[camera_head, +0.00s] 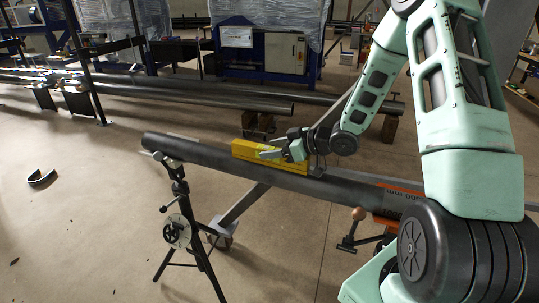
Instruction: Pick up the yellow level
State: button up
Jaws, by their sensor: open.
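The yellow level (240,150) rests lengthwise along the top of a dark pipe (200,156) near the middle of the view. Its right part is partly hidden by my gripper. My gripper (264,155) is at the level, with its fingers pointing left across the level's near side. The jaws are open. I cannot tell whether the fingers touch the level or straddle it.
A black tripod stand (181,195) holds the pipe's left end, and an orange-marked stand (352,229) is under its right part. More pipes (200,92) lie behind on supports. Wrapped blue machines (262,50) stand at the back. The floor at left is mostly clear.

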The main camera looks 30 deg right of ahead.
grip_shut()
jog(key=shift+r, duration=0.15)
